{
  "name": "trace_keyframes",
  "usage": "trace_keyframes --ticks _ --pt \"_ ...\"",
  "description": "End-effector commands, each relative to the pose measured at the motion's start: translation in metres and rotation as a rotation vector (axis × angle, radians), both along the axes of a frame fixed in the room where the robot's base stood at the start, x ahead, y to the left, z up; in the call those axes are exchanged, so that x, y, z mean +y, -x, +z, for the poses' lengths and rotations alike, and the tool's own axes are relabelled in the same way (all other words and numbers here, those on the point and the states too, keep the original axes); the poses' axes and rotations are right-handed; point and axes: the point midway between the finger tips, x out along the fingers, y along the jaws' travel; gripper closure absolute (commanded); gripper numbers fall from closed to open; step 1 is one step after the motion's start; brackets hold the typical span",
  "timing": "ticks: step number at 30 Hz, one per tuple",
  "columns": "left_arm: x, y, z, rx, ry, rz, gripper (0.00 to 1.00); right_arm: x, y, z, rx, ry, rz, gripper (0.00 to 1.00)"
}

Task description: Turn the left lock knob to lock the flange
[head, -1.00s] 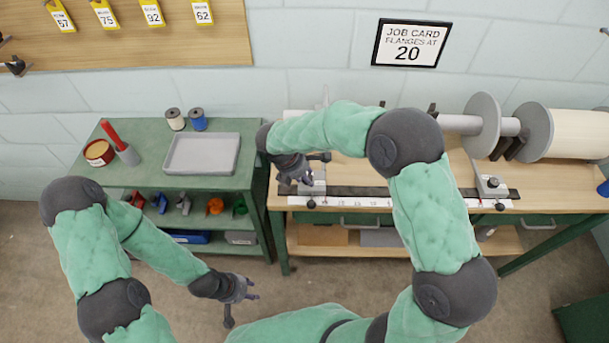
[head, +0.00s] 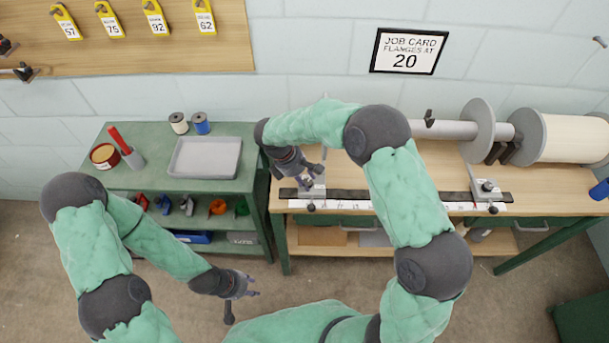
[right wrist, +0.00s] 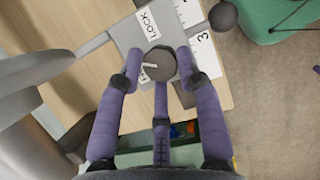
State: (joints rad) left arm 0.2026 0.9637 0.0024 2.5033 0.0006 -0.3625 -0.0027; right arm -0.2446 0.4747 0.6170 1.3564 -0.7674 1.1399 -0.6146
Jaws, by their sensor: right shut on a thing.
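The left lock knob (right wrist: 160,64) is a dark round knob with a white pointer mark. It sits on a grey block (right wrist: 133,38), beside a LOCK label; a second label is mostly hidden. The pointer points left in the right wrist view, not at LOCK. My right gripper (right wrist: 158,78) has its purple fingers around the knob, closed on it. In the head view my right gripper (head: 303,175) is over the left block on the bench. The left flange is mostly hidden by my arm there.
The bench (head: 560,185) carries a ruler strip, a right block (head: 487,190) and a beam with a grey flange disc (head: 480,125). A green cart (head: 255,165) with a grey tray stands to the left. A job card (head: 408,50) on the wall reads 20.

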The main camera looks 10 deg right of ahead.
Motion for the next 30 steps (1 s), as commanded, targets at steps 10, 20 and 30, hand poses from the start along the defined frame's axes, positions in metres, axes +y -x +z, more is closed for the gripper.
trace_keyframes --ticks 10,20,30 --pt "0.0 0.0 0.022 0.0 0.0 0.0 0.62 -0.001 -0.001 0.0 0.008 0.001 -0.332 0.97" --pt "0.0 0.0 0.035 0.0 0.0 0.0 0.62 -0.002 -0.002 -0.001 0.008 0.002 -0.644 0.97" --pt "0.0 0.0 0.044 0.0 0.0 0.0 0.62 -0.003 -0.003 -0.002 0.01 0.002 -0.911 0.97"
